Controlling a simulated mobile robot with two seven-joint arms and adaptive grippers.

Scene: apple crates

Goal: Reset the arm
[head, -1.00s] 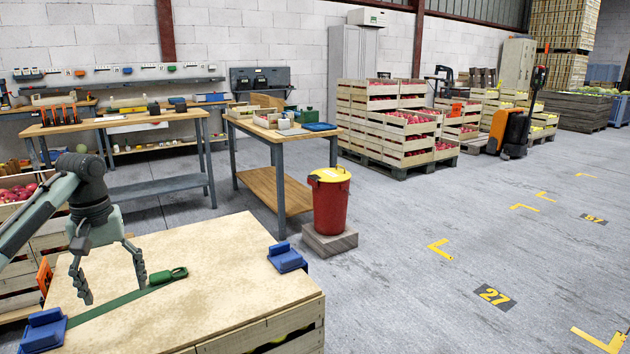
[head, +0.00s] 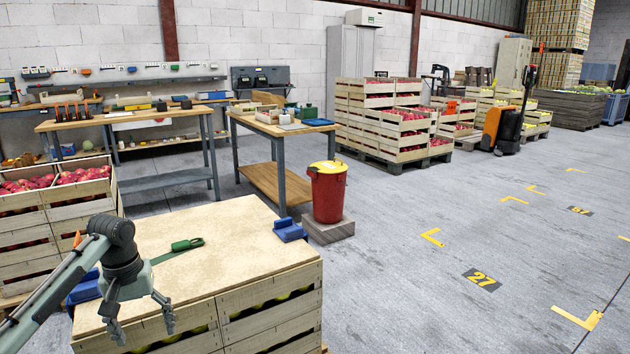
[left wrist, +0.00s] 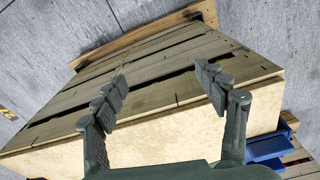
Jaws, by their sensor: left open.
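My left gripper (head: 145,328) is open and empty in the head view. It hangs in front of the near side of the lidded apple crate, clear of the crate's board top (head: 215,225). In the left wrist view its two spread fingers (left wrist: 165,85) point past the board's edge along the crate's slatted side (left wrist: 140,90), with nothing between them. My right gripper is not in view.
Blue corner blocks sit on the board at right (head: 289,229) and left (head: 84,288). Crates of red apples (head: 55,205) stand at the left. A red bin with a yellow lid (head: 327,192) stands beyond the board.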

